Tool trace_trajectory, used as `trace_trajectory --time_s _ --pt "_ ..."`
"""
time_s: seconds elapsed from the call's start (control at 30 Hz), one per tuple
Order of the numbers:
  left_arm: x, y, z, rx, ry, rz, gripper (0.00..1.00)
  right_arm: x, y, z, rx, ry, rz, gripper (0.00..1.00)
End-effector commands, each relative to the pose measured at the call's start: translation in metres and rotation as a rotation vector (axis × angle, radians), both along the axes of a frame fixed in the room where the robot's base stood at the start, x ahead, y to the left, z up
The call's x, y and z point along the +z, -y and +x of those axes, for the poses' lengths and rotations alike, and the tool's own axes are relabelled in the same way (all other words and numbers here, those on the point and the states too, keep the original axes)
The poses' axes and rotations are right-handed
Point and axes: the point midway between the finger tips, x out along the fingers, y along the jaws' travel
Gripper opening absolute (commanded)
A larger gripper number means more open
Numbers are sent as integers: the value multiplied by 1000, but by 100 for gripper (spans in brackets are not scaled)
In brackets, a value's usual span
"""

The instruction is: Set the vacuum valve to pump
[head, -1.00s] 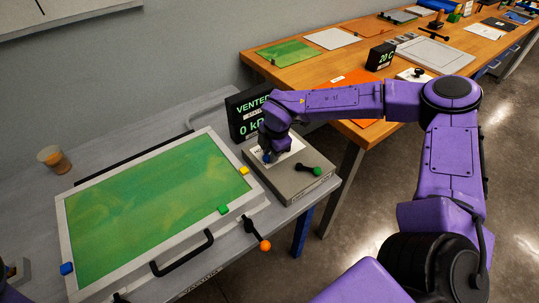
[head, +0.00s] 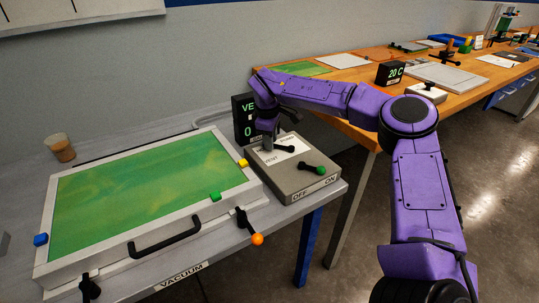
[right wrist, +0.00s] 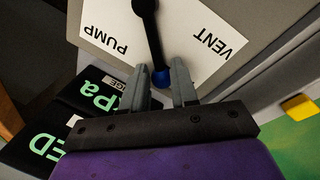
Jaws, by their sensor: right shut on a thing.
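The vacuum valve is a black lever (right wrist: 152,35) with a blue tip (right wrist: 161,77) on a white label plate (right wrist: 195,60). In the right wrist view the lever stands between the words PUMP and VENT. My right gripper (right wrist: 159,70) is shut on the blue tip, one finger on each side. In the head view my right gripper (head: 266,146) reaches down onto the grey control box (head: 305,178), hiding most of the lever. The gauge (head: 243,115) behind it shows a 0 and part of a word starting VE. My left gripper is not in view.
A cup (head: 60,147) stands behind. A wooden bench (head: 350,78) is at the back right.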

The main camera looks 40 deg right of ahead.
Motion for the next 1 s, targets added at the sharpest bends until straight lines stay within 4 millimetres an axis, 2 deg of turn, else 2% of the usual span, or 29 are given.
trace_trajectory --time_s 0.03,0.4,0.7,1.0 --pt "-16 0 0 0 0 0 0 -7 4 3 -45 6 -3 0" --pt "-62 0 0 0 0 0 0 -5 24 9 -387 4 -2 0" --pt "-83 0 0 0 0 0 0 -3 38 8 -596 4 -2 0" --pt "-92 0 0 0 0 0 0 0 45 7 -703 3 -1 0"
